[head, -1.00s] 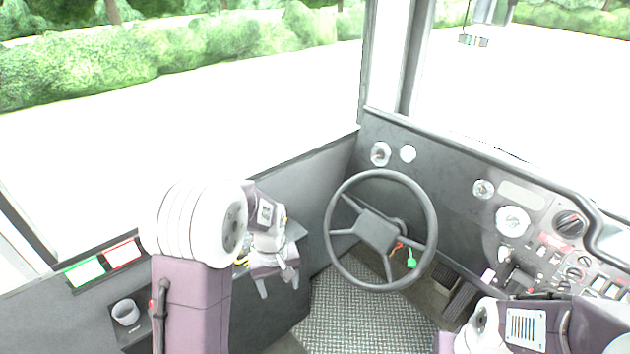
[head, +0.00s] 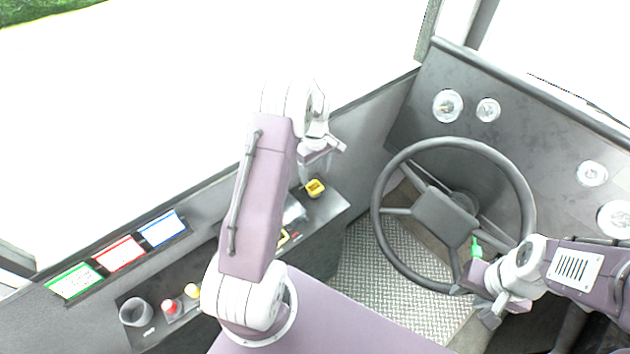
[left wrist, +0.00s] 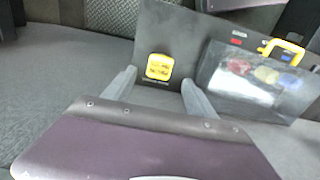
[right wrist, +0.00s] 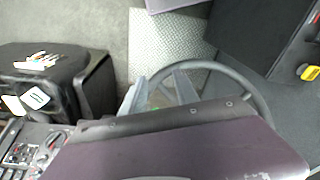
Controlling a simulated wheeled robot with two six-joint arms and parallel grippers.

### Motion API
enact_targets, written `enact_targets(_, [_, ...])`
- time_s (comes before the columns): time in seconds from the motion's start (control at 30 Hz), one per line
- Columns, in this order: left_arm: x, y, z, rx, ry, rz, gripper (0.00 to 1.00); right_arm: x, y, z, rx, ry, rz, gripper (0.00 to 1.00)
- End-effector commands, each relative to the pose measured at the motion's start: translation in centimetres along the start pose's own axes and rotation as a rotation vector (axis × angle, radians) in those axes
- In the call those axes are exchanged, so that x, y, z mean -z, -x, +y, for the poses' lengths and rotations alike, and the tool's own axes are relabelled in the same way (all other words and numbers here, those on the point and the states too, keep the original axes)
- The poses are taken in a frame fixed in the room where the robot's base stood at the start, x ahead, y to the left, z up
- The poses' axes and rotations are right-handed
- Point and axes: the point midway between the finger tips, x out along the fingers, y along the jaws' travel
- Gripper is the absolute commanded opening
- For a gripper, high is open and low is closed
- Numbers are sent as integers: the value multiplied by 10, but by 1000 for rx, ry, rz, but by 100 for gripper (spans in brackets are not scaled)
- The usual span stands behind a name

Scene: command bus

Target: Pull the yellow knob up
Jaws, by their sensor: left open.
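A square yellow knob (head: 315,188) stands on the grey side console under the window. It also shows in the left wrist view (left wrist: 160,66), face-on with small lettering. My left gripper (head: 322,163) is open and empty, above the knob in the head view. In the left wrist view the knob shows between the tips of my left gripper (left wrist: 159,80), apparently beyond them and not held. The knob also shows at the right of the right wrist view (right wrist: 309,72).
The steering wheel (head: 440,215) stands right of the console. A yellow handle (left wrist: 284,52) and a clear cover (left wrist: 245,80) lie near the knob.

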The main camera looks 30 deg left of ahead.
Motion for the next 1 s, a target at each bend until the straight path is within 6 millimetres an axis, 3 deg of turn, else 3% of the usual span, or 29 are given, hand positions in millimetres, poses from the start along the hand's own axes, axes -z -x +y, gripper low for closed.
enact_targets(0.1, [0, -29, -1, 3, -1, -2, 65, 0, -5, 0, 0, 0, 0, 36])
enact_targets(0.3, [0, -56, 0, 1, -1, -1, 65, 0, -7, 0, 0, 0, 0, 36])
enact_targets(0.6, [0, -61, 0, -1, -2, 0, 65, 0, -7, 0, 0, 0, 0, 36])
enact_targets(0.63, [0, -61, 0, -1, -2, 0, 63, 0, -7, 0, 0, 0, 0, 36])
enact_targets(0.87, [0, -60, 0, 0, -2, 0, 0, 0, -7, 0, 0, 0, 0, 36])
enact_targets(1.0, [0, -60, 0, 0, -2, 0, 0, 0, -7, 0, 0, 0, 0, 36])
